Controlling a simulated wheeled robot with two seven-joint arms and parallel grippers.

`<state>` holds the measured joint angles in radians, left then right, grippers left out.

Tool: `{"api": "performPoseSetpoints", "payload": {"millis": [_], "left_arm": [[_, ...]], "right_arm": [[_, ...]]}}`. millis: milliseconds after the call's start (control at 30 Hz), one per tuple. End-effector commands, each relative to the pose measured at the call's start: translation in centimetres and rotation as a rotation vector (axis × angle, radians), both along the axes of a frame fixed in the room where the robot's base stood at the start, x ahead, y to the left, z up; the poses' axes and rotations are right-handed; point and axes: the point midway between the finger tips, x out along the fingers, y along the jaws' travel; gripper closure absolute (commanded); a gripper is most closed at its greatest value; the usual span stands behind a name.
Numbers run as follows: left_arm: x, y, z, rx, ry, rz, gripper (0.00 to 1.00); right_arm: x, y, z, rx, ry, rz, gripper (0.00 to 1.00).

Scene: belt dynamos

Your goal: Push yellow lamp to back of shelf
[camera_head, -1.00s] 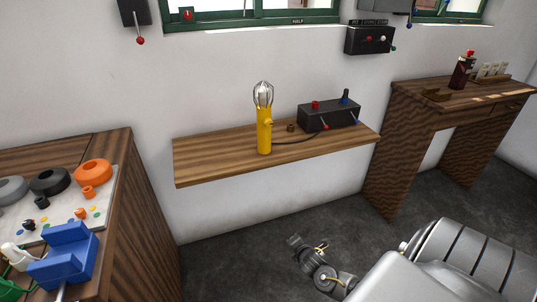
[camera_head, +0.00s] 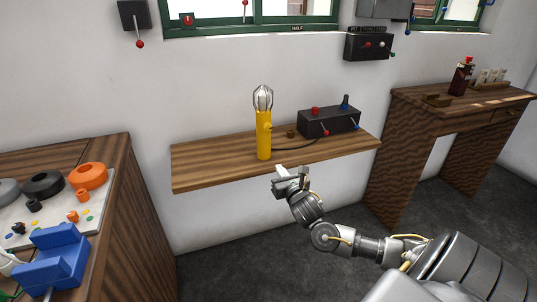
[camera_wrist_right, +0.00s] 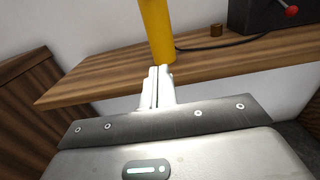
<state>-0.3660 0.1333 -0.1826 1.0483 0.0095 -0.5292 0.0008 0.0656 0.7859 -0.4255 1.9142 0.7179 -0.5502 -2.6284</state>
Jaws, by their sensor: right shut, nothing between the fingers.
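The yellow lamp (camera_head: 264,136) stands upright near the front edge of the wooden wall shelf (camera_head: 210,168). It has a clear bulb in a wire cage on top, and a dark cable runs right from it. My right gripper (camera_head: 280,170) is shut and empty at the shelf's front edge, just in front of and slightly right of the lamp. In the right wrist view the shut fingertips (camera_wrist_right: 160,72) point at the base of the lamp (camera_wrist_right: 157,30); whether they touch it I cannot tell. My left gripper is not in view.
A black control box (camera_head: 328,122) with levers and a small brown knob (camera_head: 291,133) sit on the shelf right of the lamp. The shelf left of the lamp is clear. A wooden desk (camera_head: 455,105) stands right, a cabinet with a blue device (camera_head: 63,255) left.

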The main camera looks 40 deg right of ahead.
Motion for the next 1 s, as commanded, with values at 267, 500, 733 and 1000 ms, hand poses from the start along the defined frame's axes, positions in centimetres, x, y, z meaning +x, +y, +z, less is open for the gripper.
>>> {"api": "performPoseSetpoints", "payload": {"millis": [267, 500, 733, 1000], "left_arm": [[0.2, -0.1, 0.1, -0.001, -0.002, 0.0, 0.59], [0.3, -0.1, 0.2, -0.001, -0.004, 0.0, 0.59], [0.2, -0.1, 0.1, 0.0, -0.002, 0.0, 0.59], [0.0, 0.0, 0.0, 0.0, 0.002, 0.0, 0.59]], "right_arm": [[5.6, -2.0, 0.1, 0.0, -0.002, -0.004, 1.0], [9.3, -3.3, 0.1, 0.002, -0.002, -0.003, 1.0], [10.8, -3.9, 0.0, 0.002, -0.001, -0.002, 1.0], [11.0, -3.9, 0.0, 0.002, 0.0, -0.001, 1.0]]}}
